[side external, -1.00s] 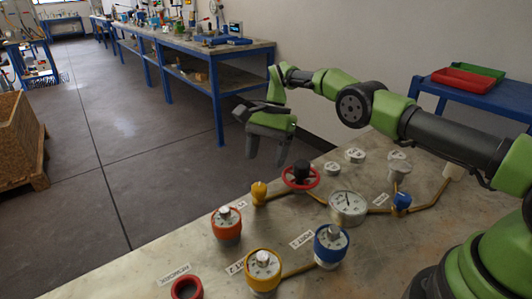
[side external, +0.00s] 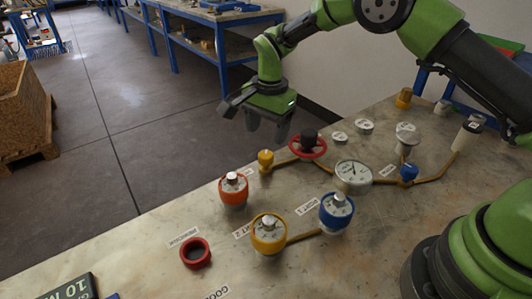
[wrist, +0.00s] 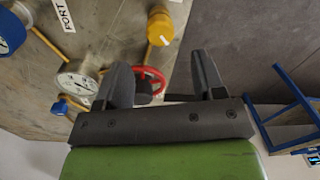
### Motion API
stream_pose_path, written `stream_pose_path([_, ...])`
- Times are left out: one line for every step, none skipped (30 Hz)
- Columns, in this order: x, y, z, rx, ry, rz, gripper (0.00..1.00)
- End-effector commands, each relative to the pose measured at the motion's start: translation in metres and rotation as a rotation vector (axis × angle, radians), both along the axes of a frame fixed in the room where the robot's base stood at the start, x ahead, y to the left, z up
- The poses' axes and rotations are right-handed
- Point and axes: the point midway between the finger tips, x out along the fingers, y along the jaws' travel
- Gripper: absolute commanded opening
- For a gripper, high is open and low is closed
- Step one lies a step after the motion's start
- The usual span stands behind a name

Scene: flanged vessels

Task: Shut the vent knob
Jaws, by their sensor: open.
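I cannot read which label marks the vent knob. A small yellow knob (side external: 265,160) stands on a brass pipe at the bench's far edge; it also shows in the wrist view (wrist: 159,26). A small blue knob (side external: 409,171) sits on the pipe right of the gauge, and shows in the wrist view (wrist: 60,107). A red handwheel (side external: 308,145) with a dark hub lies between them; the wrist view shows it partly hidden behind a finger (wrist: 151,84). My gripper (side external: 268,131) is open and empty, in the air above and beyond the yellow knob and handwheel.
A round gauge (side external: 353,176) stands mid-bench. Orange (side external: 233,190), yellow (side external: 268,233) and blue (side external: 336,212) flanged vessels stand nearer, with a red ring (side external: 195,253) at front left. Small lidded fittings stand at back right.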

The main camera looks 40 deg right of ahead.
Motion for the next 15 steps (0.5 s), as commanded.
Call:
stream_pose_path([0.0, 0.0, -0.012, -0.001, 0.006, 0.0, 0.63])
stream_pose_path([0.0, 0.0, -0.018, -0.001, 0.005, 0.0, 0.63])
stream_pose_path([0.0, 0.0, -0.026, 0.0, 0.006, -0.001, 0.63])
stream_pose_path([0.001, 0.0, -0.031, -0.001, 0.005, -0.001, 0.63])
stream_pose_path([0.001, 0.0, -0.037, 0.0, 0.006, -0.001, 0.63])
stream_pose_path([0.001, 0.0, -0.044, -0.001, 0.005, 0.0, 0.63])
stream_pose_path([0.001, 0.001, -0.048, -0.001, 0.005, 0.0, 0.63])
stream_pose_path([0.002, 0.001, -0.053, 0.0, 0.004, 0.0, 0.63])
stream_pose_path([0.002, 0.001, -0.058, 0.0, 0.003, 0.0, 0.63])
stream_pose_path([0.002, 0.001, -0.061, 0.0, 0.003, -0.001, 0.63])
stream_pose_path([0.003, 0.001, -0.064, 0.0, 0.003, -0.001, 0.63])
stream_pose_path([0.003, 0.001, -0.067, 0.0, 0.003, -0.002, 0.63])
stream_pose_path([0.003, 0.001, -0.069, 0.0, 0.002, -0.001, 0.63])
stream_pose_path([0.003, 0.001, -0.071, 0.001, 0.001, -0.001, 0.63])
stream_pose_path([0.003, 0.001, -0.072, 0.001, 0.001, -0.001, 0.63])
